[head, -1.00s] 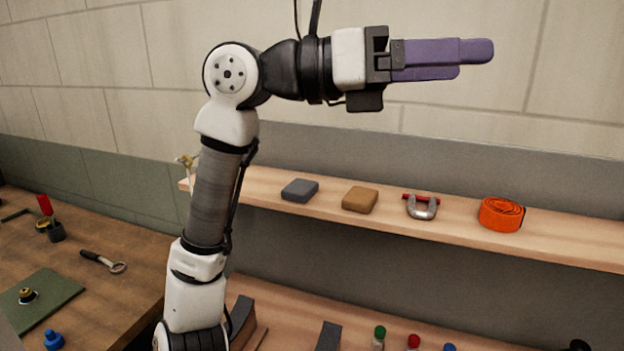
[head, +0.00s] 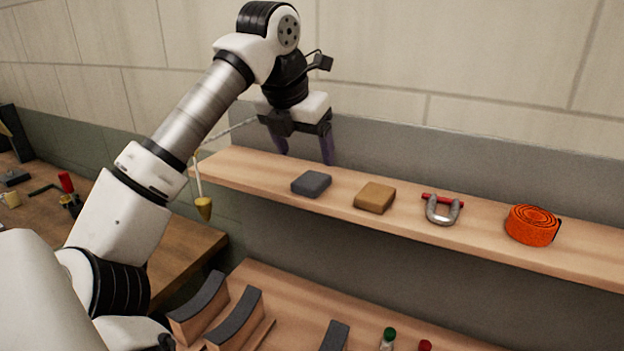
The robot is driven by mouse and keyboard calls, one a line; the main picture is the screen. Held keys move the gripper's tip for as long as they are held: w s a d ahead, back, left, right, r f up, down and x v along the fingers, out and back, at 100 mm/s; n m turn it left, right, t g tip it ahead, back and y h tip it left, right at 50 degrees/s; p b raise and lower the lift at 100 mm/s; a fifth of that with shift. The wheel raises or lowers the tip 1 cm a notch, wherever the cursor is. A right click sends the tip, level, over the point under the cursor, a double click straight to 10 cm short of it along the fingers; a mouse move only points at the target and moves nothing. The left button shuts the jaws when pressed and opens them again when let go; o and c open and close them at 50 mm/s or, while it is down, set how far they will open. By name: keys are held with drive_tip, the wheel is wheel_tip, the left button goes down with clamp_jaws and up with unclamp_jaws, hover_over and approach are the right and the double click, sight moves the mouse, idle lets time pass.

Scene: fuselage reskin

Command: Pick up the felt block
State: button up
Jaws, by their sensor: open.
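Two small blocks lie side by side on the upper wooden shelf: a dark grey block (head: 311,183) and a tan-brown block (head: 375,197). I cannot tell for sure from the picture which of them is felt. My gripper (head: 306,157) points down with its purple fingers spread apart and nothing between them. It appears just above the grey block in the picture, to the upper left of the tan block. It touches neither block as far as I can see; the depth gap is unclear.
On the same upper shelf (head: 590,266), a metal shackle with a red pin (head: 442,209) and a rolled orange strap (head: 532,225) stand to the right. A brass plumb bob (head: 203,208) hangs by the shelf's left end. Curved dark-topped blocks (head: 236,318) and small bottles are below.

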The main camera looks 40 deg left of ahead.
sight(312, 178)
drive_tip(key=shift+p+x, duration=1.45)
drive_tip(key=shift+x, duration=2.1)
drive_tip(key=shift+s, duration=0.1)
drive_tip(key=c, duration=1)
drive_tip(key=shift+c, duration=0.2)
drive_tip(key=shift+a+r, duration=0.1)
drive_tip(key=shift+r, duration=0.05)
